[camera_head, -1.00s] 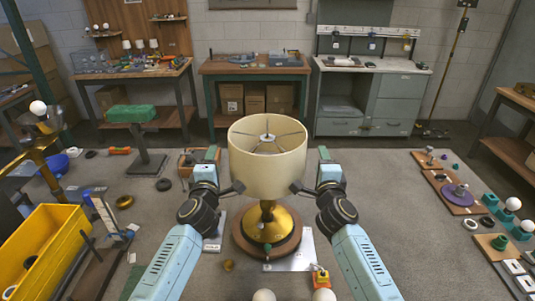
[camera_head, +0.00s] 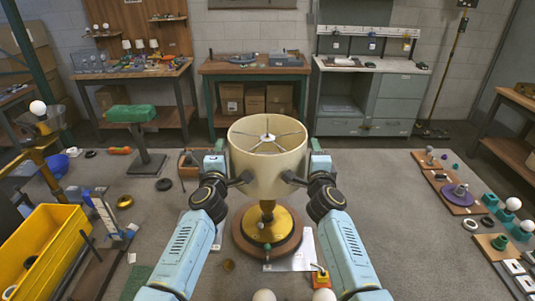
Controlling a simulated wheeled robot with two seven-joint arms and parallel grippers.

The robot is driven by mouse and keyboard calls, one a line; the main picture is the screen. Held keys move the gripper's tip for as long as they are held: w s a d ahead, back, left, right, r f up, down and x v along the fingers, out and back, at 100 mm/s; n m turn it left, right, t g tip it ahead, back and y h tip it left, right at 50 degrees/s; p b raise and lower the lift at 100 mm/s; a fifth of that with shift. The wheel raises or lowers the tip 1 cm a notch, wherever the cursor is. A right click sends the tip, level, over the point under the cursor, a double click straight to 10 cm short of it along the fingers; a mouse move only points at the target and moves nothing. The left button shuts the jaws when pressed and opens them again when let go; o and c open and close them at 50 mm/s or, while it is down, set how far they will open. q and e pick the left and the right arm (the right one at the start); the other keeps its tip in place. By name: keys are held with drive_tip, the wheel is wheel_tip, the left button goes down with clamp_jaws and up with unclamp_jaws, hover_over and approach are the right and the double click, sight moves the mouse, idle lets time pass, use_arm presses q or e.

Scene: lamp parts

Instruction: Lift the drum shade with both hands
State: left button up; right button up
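The cream drum shade (camera_head: 268,172) sits upright above a brass lamp stem and base (camera_head: 264,224) on a round wooden plinth (camera_head: 268,251). Its open top shows a metal spider with several spokes. My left gripper (camera_head: 240,180) is at the shade's left side and my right gripper (camera_head: 291,179) is at its right side. Their dark fingertips reach the shade wall at mid-to-lower height and appear to touch it. I cannot tell whether the fingers are open or shut. Whether the shade rests on the stem is hidden inside it.
A yellow bin (camera_head: 40,255) stands at the left. A green-topped stand (camera_head: 132,114) is behind it. Boards with small parts (camera_head: 458,192) lie at the right. White bulbs (camera_head: 264,295) are at the front edge. Workbenches line the back wall.

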use_arm(q)
drive_tip(key=shift+s+d, duration=0.1)
drive_tip(key=shift+d, duration=0.25)
use_arm(e)
drive_tip(key=shift+s+a+r, duration=0.1)
drive_tip(key=shift+a, duration=0.25)
use_arm(q)
drive_tip(key=shift+d, duration=0.15)
use_arm(e)
drive_tip(key=shift+a, duration=0.15)
use_arm(q)
drive_tip(key=shift+d, duration=0.15)
use_arm(e)
drive_tip(key=shift+a, duration=0.15)
